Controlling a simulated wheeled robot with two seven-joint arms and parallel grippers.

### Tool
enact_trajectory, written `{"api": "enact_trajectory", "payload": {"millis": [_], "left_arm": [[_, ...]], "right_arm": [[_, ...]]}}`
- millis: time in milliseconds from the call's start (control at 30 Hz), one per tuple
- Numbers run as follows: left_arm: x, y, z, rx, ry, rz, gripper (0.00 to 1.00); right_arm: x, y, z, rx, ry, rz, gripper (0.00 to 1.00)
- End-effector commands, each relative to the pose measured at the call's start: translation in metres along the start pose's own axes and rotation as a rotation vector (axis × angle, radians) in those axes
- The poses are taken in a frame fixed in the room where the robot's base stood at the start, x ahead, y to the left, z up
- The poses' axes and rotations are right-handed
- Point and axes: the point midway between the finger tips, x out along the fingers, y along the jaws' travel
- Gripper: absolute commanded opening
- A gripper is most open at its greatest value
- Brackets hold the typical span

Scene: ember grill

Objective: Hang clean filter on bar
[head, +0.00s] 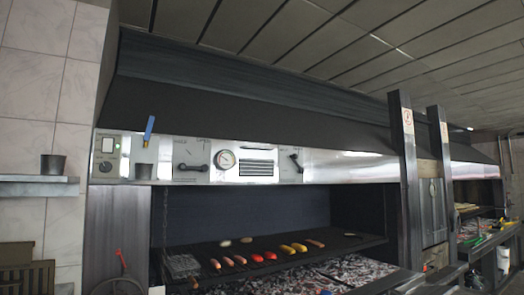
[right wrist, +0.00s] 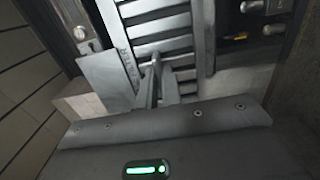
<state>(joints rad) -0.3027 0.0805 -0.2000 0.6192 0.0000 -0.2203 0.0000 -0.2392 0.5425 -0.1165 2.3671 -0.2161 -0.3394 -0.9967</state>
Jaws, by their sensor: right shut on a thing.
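In the right wrist view, a slatted light-metal filter (right wrist: 203,42) stands in front of my right gripper (right wrist: 155,72). The gripper fingers meet at the filter's lower edge and are shut on it. A flat grey plate (right wrist: 103,80) with small lettering beside it is left of the fingers. I cannot tell whether the plate is part of the filter. Neither gripper shows in the head view, and my left gripper is in no view. I cannot make out the bar for certain in either view.
In the head view, a dark hood (head: 250,105) spans above a control panel (head: 312,166) with a gauge and handles. Sausages and vegetables lie on the grill shelf (head: 345,241) over embers (head: 300,277). A dark cup (head: 53,164) stands on a left wall shelf (head: 30,187). Posts (head: 405,150) rise at right.

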Motion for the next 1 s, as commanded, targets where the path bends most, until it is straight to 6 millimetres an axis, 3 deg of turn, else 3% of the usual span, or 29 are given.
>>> {"api": "enact_trajectory", "payload": {"millis": [167,433,833,933,1000], "left_arm": [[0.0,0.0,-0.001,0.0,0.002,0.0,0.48],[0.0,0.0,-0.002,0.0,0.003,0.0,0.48],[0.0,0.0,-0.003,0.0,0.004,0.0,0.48],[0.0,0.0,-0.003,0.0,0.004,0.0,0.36],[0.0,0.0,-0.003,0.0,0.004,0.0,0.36]], "right_arm": [[0.004,0.007,0.001,0.004,-0.039,0.008,0.0],[0.019,0.026,0.009,0.017,-0.291,0.009,0.0],[0.024,0.029,0.013,0.004,-0.493,0.002,0.0],[0.024,0.029,0.013,0.001,-0.501,0.002,0.0],[0.024,0.029,0.013,0.0,-0.502,0.002,0.0]]}}
